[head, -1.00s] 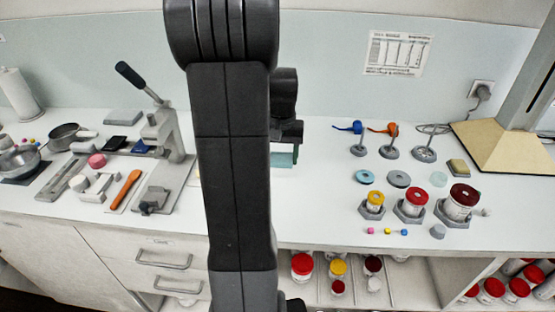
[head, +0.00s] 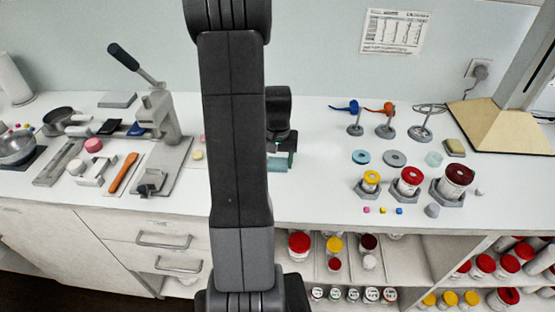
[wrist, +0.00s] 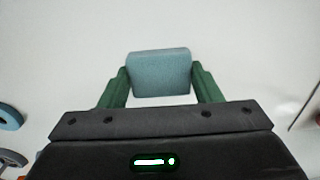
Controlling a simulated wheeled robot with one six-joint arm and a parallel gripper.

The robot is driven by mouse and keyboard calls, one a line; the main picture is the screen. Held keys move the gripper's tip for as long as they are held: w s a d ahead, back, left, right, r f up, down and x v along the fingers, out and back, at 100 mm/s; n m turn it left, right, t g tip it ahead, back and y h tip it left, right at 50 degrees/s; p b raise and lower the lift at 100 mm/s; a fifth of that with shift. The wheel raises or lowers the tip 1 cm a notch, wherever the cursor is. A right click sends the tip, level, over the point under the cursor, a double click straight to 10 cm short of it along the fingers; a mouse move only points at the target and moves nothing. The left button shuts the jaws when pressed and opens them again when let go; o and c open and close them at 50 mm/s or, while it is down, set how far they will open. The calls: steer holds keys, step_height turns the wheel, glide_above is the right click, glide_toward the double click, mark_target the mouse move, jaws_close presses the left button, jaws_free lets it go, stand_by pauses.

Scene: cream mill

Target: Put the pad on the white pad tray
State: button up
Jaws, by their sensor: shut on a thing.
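The pad (wrist: 160,73) is a light blue-grey block with rounded edges. In the wrist view it sits between the two green fingers of my gripper (wrist: 161,88), which is shut on it. In the head view my gripper (head: 281,162) is over the middle of the white counter, just right of my arm, and the pad is mostly hidden there. I cannot tell whether the pad touches the counter. I cannot make out the white pad tray against the white surface; it may be hidden behind my arm.
Blue disc (head: 361,157), grey disc (head: 394,158) and several lidded jars (head: 410,180) stand to the right. The counter (head: 318,190) between my gripper and the jars is clear.

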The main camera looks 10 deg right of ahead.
steer(key=shift+f, duration=0.2)
steer(key=o, duration=0.9)
steer(key=shift+r, duration=0.1)
steer(key=shift+o, duration=0.2)
